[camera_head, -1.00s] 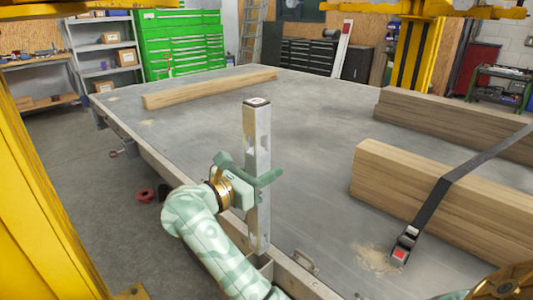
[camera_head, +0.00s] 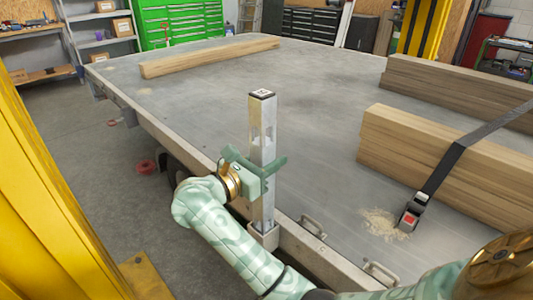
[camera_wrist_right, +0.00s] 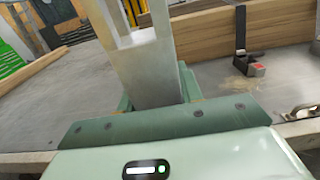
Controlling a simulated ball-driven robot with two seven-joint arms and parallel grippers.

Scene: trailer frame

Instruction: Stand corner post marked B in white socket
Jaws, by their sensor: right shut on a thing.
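A grey metal corner post (camera_head: 262,120) with a dark cap and a pale mark on top stands upright at the near edge of the flat bed; I cannot read the mark. My right gripper (camera_head: 262,178) is shut around the post below its middle. In the right wrist view the post (camera_wrist_right: 150,70) rises between the green jaws (camera_wrist_right: 155,105). The post's foot meets a pale socket (camera_head: 263,236) on the bed's edge and appears to be inside its mouth; how deep is hidden. My left gripper is not in view.
The grey bed (camera_head: 210,90) is clear behind the post. A long beam (camera_head: 210,57) lies at the back left. Stacked timber (camera_head: 440,155) lies right, under a black strap (camera_head: 450,160) with a buckle (camera_head: 409,217). Metal handles (camera_head: 312,226) stand on the near edge.

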